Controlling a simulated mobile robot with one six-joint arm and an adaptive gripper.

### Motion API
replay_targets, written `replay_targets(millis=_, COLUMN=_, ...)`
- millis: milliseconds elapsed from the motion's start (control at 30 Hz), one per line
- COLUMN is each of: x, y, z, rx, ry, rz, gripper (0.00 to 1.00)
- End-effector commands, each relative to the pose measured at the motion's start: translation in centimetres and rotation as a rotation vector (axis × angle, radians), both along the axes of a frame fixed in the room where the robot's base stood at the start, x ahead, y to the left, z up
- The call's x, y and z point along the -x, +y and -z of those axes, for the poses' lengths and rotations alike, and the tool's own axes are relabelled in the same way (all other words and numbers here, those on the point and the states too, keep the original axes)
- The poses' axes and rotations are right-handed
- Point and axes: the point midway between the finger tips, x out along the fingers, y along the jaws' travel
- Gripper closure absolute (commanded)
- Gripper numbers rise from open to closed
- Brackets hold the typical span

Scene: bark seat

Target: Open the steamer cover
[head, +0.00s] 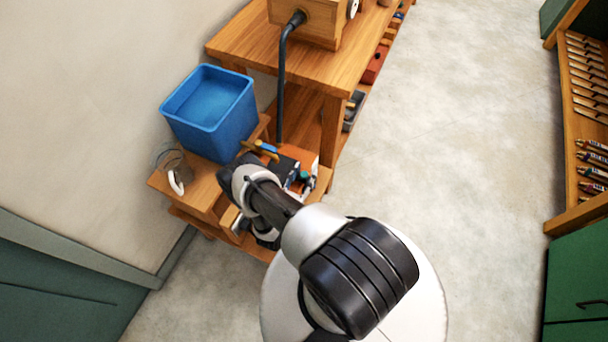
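A wooden box (312,22) stands on the bench at the top of the head view, cut off by the frame edge. My arm reaches from the bottom middle toward the low wooden stand left of the bench, well short of the box. My gripper cannot be clearly told from my wrist links over that stand, and its fingertips are hidden.
A blue tub (232,130) stands on the low wooden stand (200,190), beside a clear vessel with a white handle (176,183). The wooden bench (345,65) has items on its lower shelf. A tool rack (556,140) is at right. Open floor (460,150) lies between.

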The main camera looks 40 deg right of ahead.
Motion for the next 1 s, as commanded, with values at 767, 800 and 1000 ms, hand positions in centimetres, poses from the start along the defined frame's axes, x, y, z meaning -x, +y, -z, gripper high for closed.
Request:
replay_targets(millis=767, x=0.04, y=0.03, z=0.02, rx=0.000, ry=0.000, rz=0.001, gripper=1.00)
replay_targets(millis=800, x=0.04, y=0.03, z=0.02, rx=-0.001, ry=0.000, rz=0.001, gripper=1.00)
replay_targets(millis=1000, x=0.00, y=0.07, z=0.04, rx=0.000, ry=0.000, rz=0.001, gripper=1.00)
